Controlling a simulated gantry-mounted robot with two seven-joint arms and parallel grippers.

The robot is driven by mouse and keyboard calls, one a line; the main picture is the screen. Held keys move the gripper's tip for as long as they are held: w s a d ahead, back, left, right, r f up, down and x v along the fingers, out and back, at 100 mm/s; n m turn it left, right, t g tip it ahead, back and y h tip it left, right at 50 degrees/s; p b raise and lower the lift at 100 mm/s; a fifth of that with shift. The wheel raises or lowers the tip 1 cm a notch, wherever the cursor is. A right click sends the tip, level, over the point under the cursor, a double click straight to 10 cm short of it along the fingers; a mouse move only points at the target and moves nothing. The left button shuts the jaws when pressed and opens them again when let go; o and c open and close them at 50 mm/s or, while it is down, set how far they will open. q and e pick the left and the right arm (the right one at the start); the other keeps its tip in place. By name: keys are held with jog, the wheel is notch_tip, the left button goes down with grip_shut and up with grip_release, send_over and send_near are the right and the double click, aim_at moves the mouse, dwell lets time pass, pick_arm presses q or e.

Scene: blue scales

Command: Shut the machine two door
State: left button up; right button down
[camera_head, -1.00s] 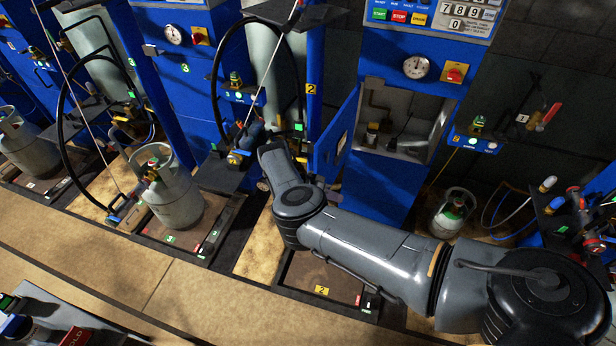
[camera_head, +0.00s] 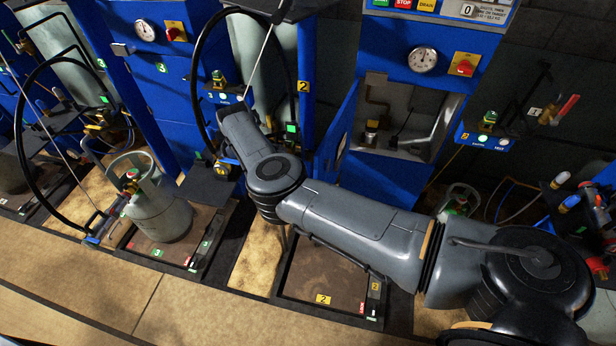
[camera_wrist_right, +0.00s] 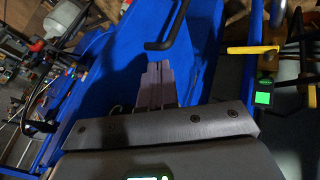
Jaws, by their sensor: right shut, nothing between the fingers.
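The machine two door (camera_head: 336,132) is a blue panel standing open at the left side of the grey cabinet opening (camera_head: 408,105). My right arm reaches across from the lower right, its far end left of the door in the head view; its fingers are hidden there. In the right wrist view my right gripper (camera_wrist_right: 158,82) is shut and empty. Its fingers point at a blue panel (camera_wrist_right: 115,65), seemingly the door, with a black bar handle (camera_wrist_right: 166,36) just beyond the fingertips. I cannot tell whether they touch. My left gripper is not in view.
A platform marked 2 (camera_head: 322,275) lies below my arm. A grey gas cylinder (camera_head: 158,210) stands on platform 3 at left. A black hose loop (camera_head: 197,85) hangs near the arm's end. In the right wrist view, a yellow bar (camera_wrist_right: 253,50) and green-lit box (camera_wrist_right: 263,97) are at right.

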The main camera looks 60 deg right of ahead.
jog(key=shift+s+d+f+p, duration=0.3)
jog(key=shift+s+f, duration=0.05)
jog(key=shift+s, duration=0.5)
jog(key=shift+s+d+f+p, duration=0.25)
jog(key=shift+s+f, duration=0.05)
jog(key=shift+s, duration=0.5)
jog(key=shift+s+d+f+p, duration=0.3)
jog(key=shift+s+f, duration=0.05)
jog(key=shift+s, duration=0.5)
